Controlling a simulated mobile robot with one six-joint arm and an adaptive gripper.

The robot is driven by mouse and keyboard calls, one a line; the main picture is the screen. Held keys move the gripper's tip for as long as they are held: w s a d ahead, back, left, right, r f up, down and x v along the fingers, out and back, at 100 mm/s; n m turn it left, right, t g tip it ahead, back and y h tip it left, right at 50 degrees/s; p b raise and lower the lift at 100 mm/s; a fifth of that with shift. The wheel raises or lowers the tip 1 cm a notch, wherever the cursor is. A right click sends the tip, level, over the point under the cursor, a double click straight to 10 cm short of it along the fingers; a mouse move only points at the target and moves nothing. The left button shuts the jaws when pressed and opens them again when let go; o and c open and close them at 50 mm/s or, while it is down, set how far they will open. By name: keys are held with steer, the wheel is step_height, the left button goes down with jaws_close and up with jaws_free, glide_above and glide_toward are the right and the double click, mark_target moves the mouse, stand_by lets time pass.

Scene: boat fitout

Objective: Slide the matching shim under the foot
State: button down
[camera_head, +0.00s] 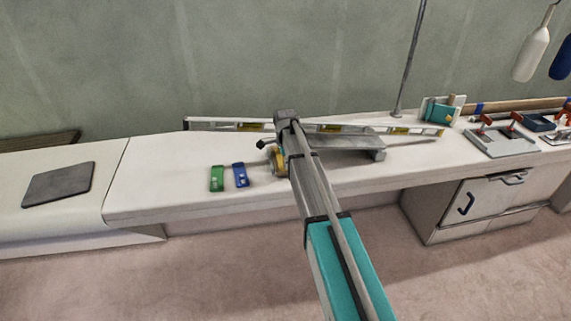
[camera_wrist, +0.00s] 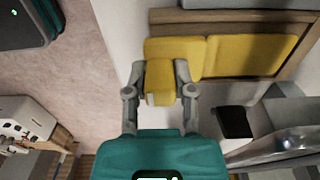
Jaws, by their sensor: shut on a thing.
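In the wrist view my gripper (camera_wrist: 161,72) is shut on a narrow tab of the yellow shim (camera_wrist: 172,47). The wider yellow part lies beyond the fingertips and stretches right, with a seam across it. In the head view the yellow shim (camera_head: 280,160) shows beside the wrist, at the left end of a grey plate (camera_head: 345,142). A foot (camera_head: 379,155) shows at the plate's right end; the left end is hidden behind my arm. I cannot tell whether the shim touches a foot. A green shim (camera_head: 217,178) and a blue shim (camera_head: 240,175) lie on the counter to the left.
A long spirit level (camera_head: 225,125) stands behind the plate. A dark flat pad (camera_head: 58,184) lies on the left counter (camera_head: 120,200). Trays with red-handled items (camera_head: 501,138) are at the right. The counter between the pad and the green shim is clear.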

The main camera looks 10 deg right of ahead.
steer(key=shift+c, duration=1.9)
jaws_free()
steer(key=shift+r, duration=0.15)
